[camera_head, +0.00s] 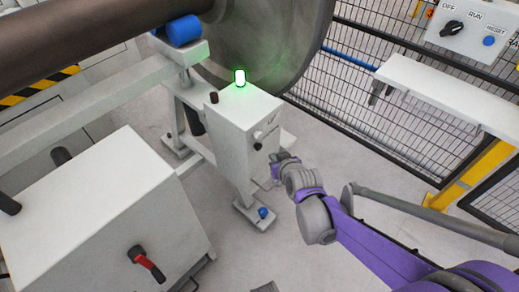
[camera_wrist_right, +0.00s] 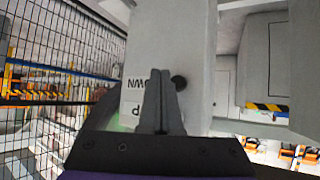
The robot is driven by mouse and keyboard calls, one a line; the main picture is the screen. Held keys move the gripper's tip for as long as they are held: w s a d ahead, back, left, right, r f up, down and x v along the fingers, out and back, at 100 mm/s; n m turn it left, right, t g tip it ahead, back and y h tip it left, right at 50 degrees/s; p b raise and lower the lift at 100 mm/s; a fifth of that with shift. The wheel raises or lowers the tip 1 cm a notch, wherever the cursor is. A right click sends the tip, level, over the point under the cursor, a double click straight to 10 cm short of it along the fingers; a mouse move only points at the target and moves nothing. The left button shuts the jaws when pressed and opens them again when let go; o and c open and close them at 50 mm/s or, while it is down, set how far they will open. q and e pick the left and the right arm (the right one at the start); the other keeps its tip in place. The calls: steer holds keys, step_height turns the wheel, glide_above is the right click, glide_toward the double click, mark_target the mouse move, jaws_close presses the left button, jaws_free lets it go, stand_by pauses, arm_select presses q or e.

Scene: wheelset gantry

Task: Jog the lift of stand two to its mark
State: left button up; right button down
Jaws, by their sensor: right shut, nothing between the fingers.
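The stand's light grey control box (camera_head: 236,135) stands in the middle of the head view, with a lit green lamp (camera_head: 240,78) and a dark red-brown button (camera_head: 214,97) on top. A small black knob (camera_head: 258,146) sits on its side face. My right gripper (camera_head: 274,163) is shut and empty, close in front of that face and below the knob. In the right wrist view its fingers (camera_wrist_right: 160,98) point at the face, beside the black knob (camera_wrist_right: 180,82). The lettering "DOWN" shows upside down; a label ending in "P" is partly hidden. I cannot tell whether the fingers touch.
A large wheel (camera_head: 275,45) and dark axle (camera_head: 80,35) are above and behind. A blue roller (camera_head: 184,30) is on the stand. A white cabinet with a red handle (camera_head: 150,266) is at left. The OFF/RUN/RESET panel (camera_head: 475,30) and mesh fence (camera_head: 345,95) are at right.

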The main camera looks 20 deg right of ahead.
mark_target(258, 146)
steer(key=shift+w+a, duration=0.25)
steer(key=shift+w, duration=0.3)
steer(key=shift+w+a, duration=0.2)
steer(key=shift+w, duration=0.3)
steer(key=shift+w, duration=0.1)
stand_by(1.3)
steer(key=shift+w+a, duration=0.15)
steer(key=shift+w, duration=0.15)
